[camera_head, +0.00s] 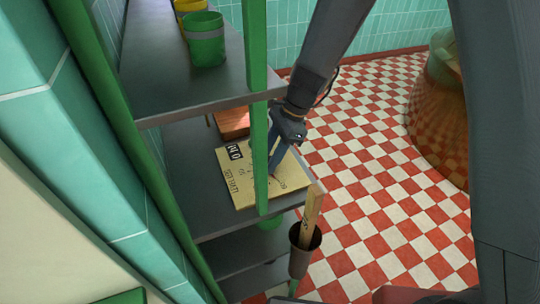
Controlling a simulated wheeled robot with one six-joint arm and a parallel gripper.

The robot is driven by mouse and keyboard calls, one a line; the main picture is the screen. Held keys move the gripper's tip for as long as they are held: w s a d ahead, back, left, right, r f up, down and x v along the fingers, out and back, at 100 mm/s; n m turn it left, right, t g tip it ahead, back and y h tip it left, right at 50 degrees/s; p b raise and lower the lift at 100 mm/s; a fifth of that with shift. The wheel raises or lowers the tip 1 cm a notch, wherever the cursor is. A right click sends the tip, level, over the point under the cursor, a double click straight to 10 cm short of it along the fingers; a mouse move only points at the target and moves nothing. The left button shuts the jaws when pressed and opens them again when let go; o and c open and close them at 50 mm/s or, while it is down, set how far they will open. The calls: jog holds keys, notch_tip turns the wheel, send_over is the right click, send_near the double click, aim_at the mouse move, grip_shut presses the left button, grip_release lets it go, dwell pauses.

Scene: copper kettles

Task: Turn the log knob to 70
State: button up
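A pale yellow panel (240,189) with dark printed marks lies on the middle shelf. A black label with white characters sits at its upper left edge; it is too small to read surely. My gripper (273,172) points down over the right half of the panel, its fingers close to the panel face. The log knob cannot be made out; it may be hidden by the fingers or the green post. I cannot tell whether the fingers touch a knob or how far apart they are. A small red mark shows on the panel right of the fingers.
A green shelf post (260,110) stands directly left of my gripper. The upper shelf (165,70) holds a green cup (205,42) and a yellow one. A reddish-brown block (231,122) lies behind the panel. A holder (301,262) with a wooden piece hangs at the shelf's front. Checkered floor is open to the right, before a copper kettle (440,120).

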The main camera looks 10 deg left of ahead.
jog(key=m+t, duration=0.1)
jog(key=m, duration=0.1)
jog(key=m+t+p, duration=0.1)
jog(key=m, duration=0.2)
jog(key=shift+s, duration=0.15)
jog(key=m+t, duration=0.1)
jog(key=m, duration=0.1)
jog(key=m+t+b, duration=0.1)
jog(key=m, duration=0.2)
jog(key=shift+s+m+b, duration=0.1)
jog(key=shift+m+b, duration=0.2)
dwell(0.3)
jog(key=o, duration=1)
jog(key=shift+o, duration=0.2)
jog(key=shift+r, duration=0.1)
jog(key=p+v, duration=0.3)
jog(key=v, duration=0.4)
jog(key=shift+r, duration=0.3)
jog(key=shift+s+d, duration=0.1)
jog(key=shift+d, duration=0.05)
